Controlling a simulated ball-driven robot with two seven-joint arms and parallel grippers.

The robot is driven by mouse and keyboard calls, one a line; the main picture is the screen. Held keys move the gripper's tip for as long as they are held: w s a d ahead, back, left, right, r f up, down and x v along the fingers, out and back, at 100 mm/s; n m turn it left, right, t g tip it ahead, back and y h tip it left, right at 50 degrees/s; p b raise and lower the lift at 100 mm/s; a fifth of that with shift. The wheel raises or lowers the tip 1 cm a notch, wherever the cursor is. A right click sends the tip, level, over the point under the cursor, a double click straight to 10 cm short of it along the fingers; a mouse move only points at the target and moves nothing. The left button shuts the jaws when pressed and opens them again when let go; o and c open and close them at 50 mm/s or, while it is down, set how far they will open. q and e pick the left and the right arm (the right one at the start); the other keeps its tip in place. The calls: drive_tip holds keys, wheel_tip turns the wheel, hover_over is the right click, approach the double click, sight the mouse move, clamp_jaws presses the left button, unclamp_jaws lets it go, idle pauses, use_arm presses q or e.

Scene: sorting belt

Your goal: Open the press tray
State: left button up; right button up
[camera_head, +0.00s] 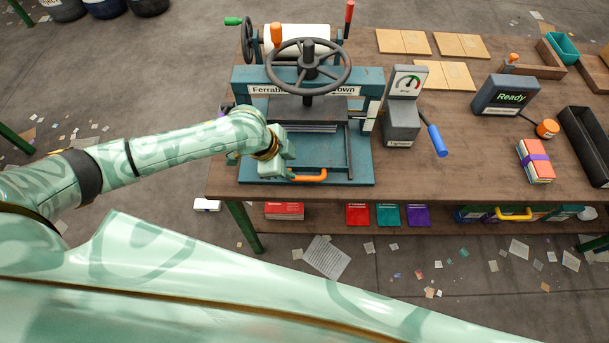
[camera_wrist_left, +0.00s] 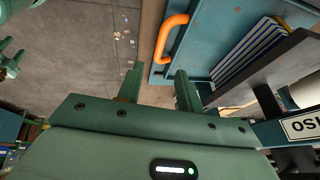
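The teal press (camera_head: 365,85) stands on the brown bench with a large dark handwheel (camera_head: 308,67) on top. Its flat teal tray (camera_head: 333,165) lies at the front and carries an orange bar handle (camera_head: 310,177) on its front edge. The handle (camera_wrist_left: 168,38) and the tray (camera_wrist_left: 207,42) also show in the left wrist view. My left gripper (camera_head: 287,172) is beside the handle's left end. In the wrist view its two fingers (camera_wrist_left: 158,75) are apart with nothing between them, and the handle lies beyond their tips.
A gauge unit with a blue-handled lever (camera_head: 436,139) stands right of the press. Further right are a Ready display (camera_head: 505,96), a strapped book stack (camera_head: 535,162) and a black bin (camera_head: 586,145). Striped sheets or boards (camera_wrist_left: 250,48) lie in the press. The floor before the bench holds scattered paper.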

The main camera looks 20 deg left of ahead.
sight(307, 178)
use_arm(q)
drive_tip(key=b+x, duration=0.2)
drive_tip(key=x, duration=0.7)
drive_tip(key=shift+w+d+f+b, duration=0.2)
drive_tip(key=shift+f+b, duration=0.1)
drive_tip(key=shift+b, duration=0.1)
drive_tip(key=shift+c, duration=0.4)
clamp_jaws()
